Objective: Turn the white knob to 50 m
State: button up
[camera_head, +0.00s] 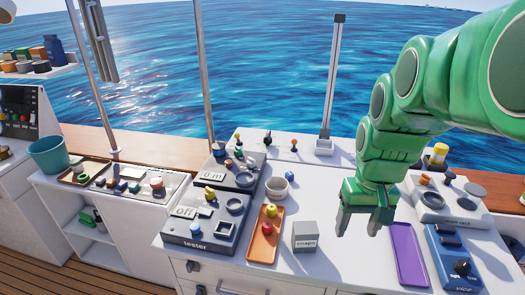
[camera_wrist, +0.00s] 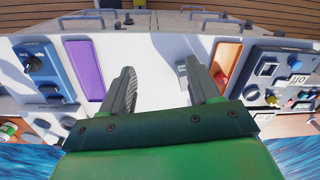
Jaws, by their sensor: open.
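I cannot make out a clearly white knob in either view. My gripper (camera_head: 358,228) hangs over the white counter, between the grey box and the purple tray, open and empty; its two fingers also show apart in the wrist view (camera_wrist: 160,72). A blue panel (camera_head: 437,235) at the right carries a dark knob (camera_head: 462,267), which also shows in the wrist view (camera_wrist: 33,63). A pale panel (camera_head: 428,210) behind it has an orange knob (camera_head: 425,179) and dark round parts.
The purple tray (camera_head: 408,255), grey box (camera_head: 305,238) and orange tray (camera_head: 262,250) lie around my gripper. A post (camera_head: 333,85) rises at the back. The counter under my gripper is clear.

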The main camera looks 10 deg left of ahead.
jog(key=w+a+n+t, duration=0.15)
jog(key=w+a, duration=0.45)
jog(key=w, duration=0.6)
jog(key=n+t+y, duration=0.2)
jog(key=n+y, duration=0.1)
jog(key=n, duration=0.2)
send_near(252, 159)
jog(key=a+f, duration=0.1)
jog(key=f, duration=0.1)
jog(key=shift+w+x, duration=0.15)
jog(key=shift+x, duration=1.75)
jog(key=shift+w+x, duration=0.1)
jog(key=shift+x, duration=1.85)
jog(key=shift+d, duration=0.1)
jog(key=c, duration=1)
